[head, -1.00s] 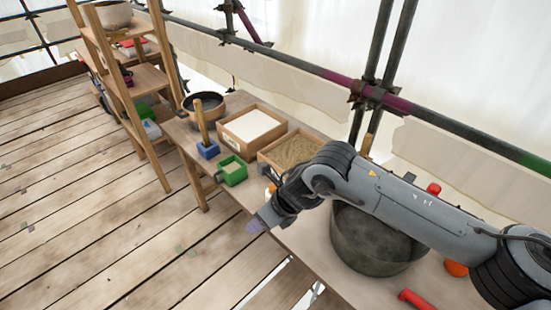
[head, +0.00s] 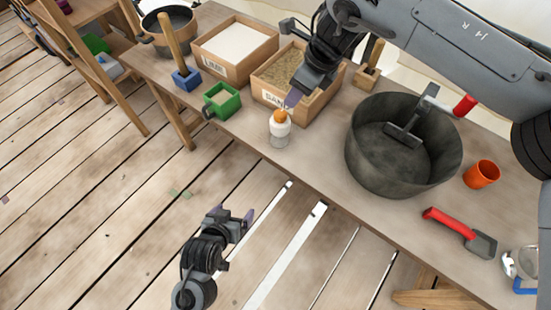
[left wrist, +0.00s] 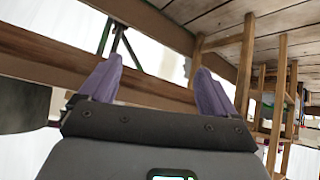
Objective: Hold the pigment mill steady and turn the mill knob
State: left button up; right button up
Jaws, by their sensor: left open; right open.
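A small white bottle-shaped thing with an orange top, which I take to be the pigment mill (head: 280,134) and its mill knob (head: 280,115), stands upright near the table's front edge. My right gripper (head: 291,98) is just above and behind the knob, purple fingertips pointing down; I cannot tell whether they touch it. My left gripper (head: 233,214) is lower, in front of the table over the floor, apart from the mill. In the left wrist view its two purple fingers (left wrist: 158,68) are spread with nothing between them; the mill does not show there.
On the table (head: 318,160) are a green box (head: 222,103), a sand box (head: 272,100), a white-filled box (head: 215,75) and a blue block with a handle (head: 187,80). A dark bucket (head: 365,165), orange cup (head: 482,174) and red-handled scoop (head: 450,224) lie to the right.

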pick_arm(q)
jog(key=w+d+r+t, duration=0.4)
jog(key=w+d+t, duration=0.1)
jog(key=w+d, duration=0.25)
jog(key=t, duration=0.4)
send_near(279, 139)
jog(key=w, duration=0.5)
jog(key=w+d, duration=0.1)
jog(key=w, duration=0.6)
jog(key=shift+w+d+f, duration=0.1)
jog(key=shift+w+d, duration=0.1)
jog(key=shift+w, duration=0.1)
jog(key=shift+c, duration=0.3)
